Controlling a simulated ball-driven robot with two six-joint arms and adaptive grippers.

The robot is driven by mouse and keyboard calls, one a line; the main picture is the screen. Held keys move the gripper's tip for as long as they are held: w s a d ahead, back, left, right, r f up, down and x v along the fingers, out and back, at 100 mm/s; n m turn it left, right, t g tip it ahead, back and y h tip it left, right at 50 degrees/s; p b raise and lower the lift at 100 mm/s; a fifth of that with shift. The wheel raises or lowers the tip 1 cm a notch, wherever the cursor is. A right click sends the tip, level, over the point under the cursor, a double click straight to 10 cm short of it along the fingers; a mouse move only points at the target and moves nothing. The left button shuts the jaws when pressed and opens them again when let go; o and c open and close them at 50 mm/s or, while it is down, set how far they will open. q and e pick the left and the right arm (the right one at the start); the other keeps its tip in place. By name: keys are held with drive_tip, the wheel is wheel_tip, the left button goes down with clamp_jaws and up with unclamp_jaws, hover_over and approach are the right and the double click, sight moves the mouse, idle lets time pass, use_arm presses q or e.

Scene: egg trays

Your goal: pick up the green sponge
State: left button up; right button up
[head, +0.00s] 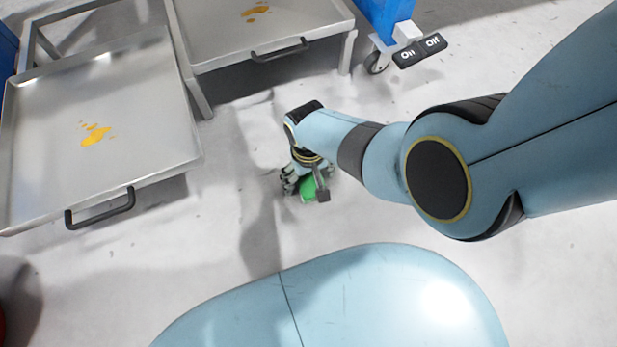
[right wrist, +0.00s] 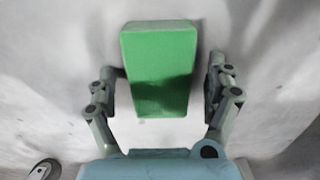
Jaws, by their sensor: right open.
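The green sponge (head: 308,189) is a small block low in the middle of the head view, partly hidden by my right gripper (head: 305,186). In the right wrist view the sponge (right wrist: 160,65) is upright in the picture, with its lower part in shadow. My right gripper (right wrist: 162,88) is open, with one finger on each side of the sponge. A narrow gap shows on the right side; on the left the finger is very close to the sponge, and I cannot tell if it touches. My left gripper is not in view.
Two metal trays with yellow stains stand on a frame, one at left (head: 150,120) and one at top (head: 215,45). Their dark handles stick out toward me. A blue wheeled stand (head: 385,18) is at the top. The pale floor (head: 225,225) around the sponge is clear.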

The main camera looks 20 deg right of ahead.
drive_tip(key=c, duration=1.3)
drive_tip(key=shift+o, duration=0.2)
drive_tip(key=shift+r, duration=0.1)
